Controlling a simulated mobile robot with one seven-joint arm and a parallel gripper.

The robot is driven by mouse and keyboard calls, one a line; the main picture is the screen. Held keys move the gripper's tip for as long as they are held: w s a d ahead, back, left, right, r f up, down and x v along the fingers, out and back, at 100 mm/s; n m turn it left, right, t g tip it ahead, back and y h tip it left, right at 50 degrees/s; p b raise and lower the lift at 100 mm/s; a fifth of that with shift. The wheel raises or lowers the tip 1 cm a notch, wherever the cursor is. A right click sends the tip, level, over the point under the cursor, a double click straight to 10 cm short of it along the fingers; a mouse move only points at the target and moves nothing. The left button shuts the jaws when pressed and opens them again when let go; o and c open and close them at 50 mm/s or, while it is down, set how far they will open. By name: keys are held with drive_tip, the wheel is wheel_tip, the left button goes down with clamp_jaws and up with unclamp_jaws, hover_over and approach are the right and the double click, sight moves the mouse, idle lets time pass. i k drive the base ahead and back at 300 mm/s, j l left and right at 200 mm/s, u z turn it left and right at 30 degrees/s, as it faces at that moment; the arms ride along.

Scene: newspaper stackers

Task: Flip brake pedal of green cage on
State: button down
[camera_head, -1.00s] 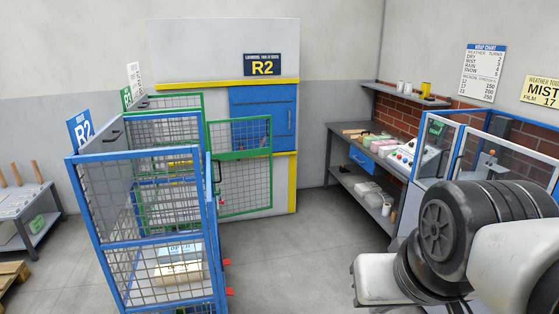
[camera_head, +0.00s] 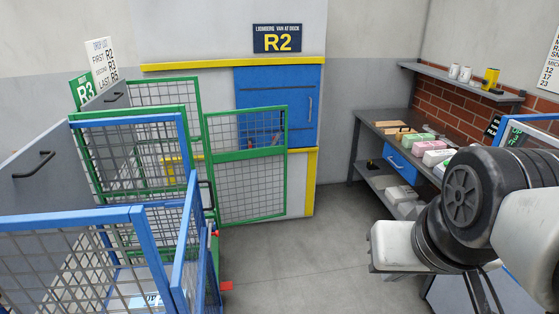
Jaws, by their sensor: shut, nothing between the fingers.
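The green cage (camera_head: 247,155) stands left of centre, behind the blue cage. It has a green frame with grey mesh, and its mesh door panel sticks out to the right. A small red piece (camera_head: 215,233) shows low beside it, and a larger red tab (camera_head: 226,285) lies nearer on the floor side. I cannot tell which cage each belongs to or whether either is the brake pedal. The cage's base is mostly hidden by the blue cage. My black and white arm is folded at the right; my gripper's fingers are not visible.
A blue cage (camera_head: 136,217) fills the near left. Behind is a wall with a blue hatch (camera_head: 277,105) and R2 sign (camera_head: 278,38). A workbench (camera_head: 357,118) stands at the back right. The grey floor (camera_head: 310,265) between is clear.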

sight(228, 285)
drive_tip(key=i+u, duration=0.25)
drive_tip(key=i, duration=0.2)
drive_tip(key=i+l+u, duration=0.25)
drive_tip(key=i, duration=0.2)
drive_tip(key=i+l+u, duration=0.25)
drive_tip(key=i, duration=0.2)
drive_tip(key=i+l+u, duration=0.2)
drive_tip(key=u, duration=0.2)
drive_tip(key=i+l+u, duration=0.3)
drive_tip(key=u, duration=0.15)
drive_tip(key=i+l+u, duration=0.2)
drive_tip(key=l+u, duration=0.2)
drive_tip(key=i+l+u, duration=0.15)
drive_tip(key=l+u, duration=1)
drive_tip(key=l, duration=0.35)
drive_tip(key=l+u, duration=0.35)
drive_tip(key=l, duration=0.35)
drive_tip(key=k+j, duration=0.05)
